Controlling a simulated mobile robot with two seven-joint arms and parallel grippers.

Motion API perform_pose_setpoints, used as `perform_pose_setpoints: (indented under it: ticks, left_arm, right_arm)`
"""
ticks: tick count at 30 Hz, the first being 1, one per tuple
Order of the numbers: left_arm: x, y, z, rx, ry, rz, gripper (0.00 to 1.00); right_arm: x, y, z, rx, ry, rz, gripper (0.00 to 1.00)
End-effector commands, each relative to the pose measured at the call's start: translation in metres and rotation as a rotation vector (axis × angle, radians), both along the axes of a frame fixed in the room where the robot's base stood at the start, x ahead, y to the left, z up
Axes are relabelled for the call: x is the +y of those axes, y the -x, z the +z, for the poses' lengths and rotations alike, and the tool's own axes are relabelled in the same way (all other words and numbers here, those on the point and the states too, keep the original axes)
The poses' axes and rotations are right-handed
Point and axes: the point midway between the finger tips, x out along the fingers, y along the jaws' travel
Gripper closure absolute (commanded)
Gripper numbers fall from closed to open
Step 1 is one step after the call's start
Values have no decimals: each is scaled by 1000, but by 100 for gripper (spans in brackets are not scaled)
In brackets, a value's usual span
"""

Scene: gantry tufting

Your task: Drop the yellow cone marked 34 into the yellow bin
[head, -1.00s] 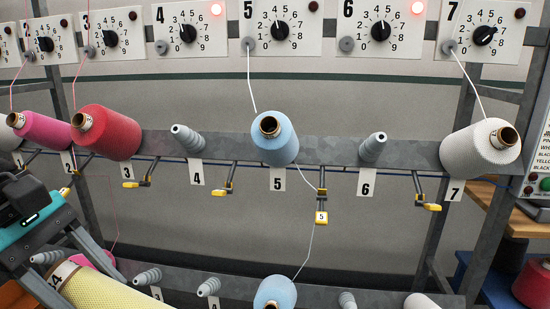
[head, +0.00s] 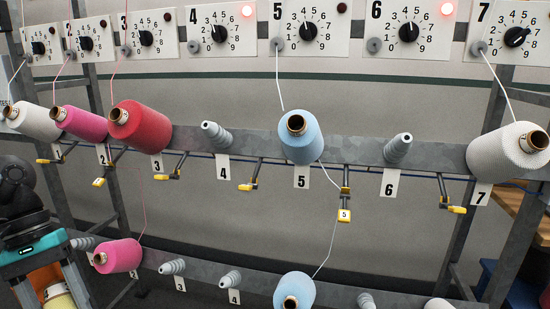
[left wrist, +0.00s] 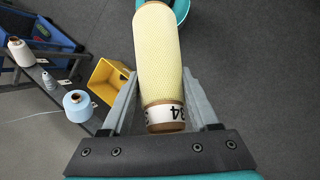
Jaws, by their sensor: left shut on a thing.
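The yellow cone marked 34 (left wrist: 158,55) is pale yellow with a brown tube end and a white label band. My left gripper (left wrist: 161,90) is shut on it, with one finger on each side, and holds it off the floor. In the head view only a small part of the yellow cone (head: 60,300) shows at the bottom left edge. The yellow bin (left wrist: 108,82) shows in the left wrist view, left of the cone and partly hidden by the left finger. It is apart from the cone. My right gripper is not in view.
A teal round container (left wrist: 181,10) is partly behind the cone's far end. A blue crate (left wrist: 40,35) and a rail with cones are at the left. The creel frame (head: 340,151) with mounted cones spans the head view. Grey floor (left wrist: 260,70) on the right is clear.

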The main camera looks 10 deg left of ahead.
Motion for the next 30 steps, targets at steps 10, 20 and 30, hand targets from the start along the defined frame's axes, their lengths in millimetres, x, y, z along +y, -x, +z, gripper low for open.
perform_pose_setpoints:
  ticks: [10,20,30]
  left_arm:
    - [5,13,-15,-4,0,19,100]
    - [2,19,-25,0,-1,24,100]
    - [-7,20,-35,-4,5,17,100]
  right_arm:
    - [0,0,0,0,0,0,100]
    - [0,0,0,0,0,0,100]
    - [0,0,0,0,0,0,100]
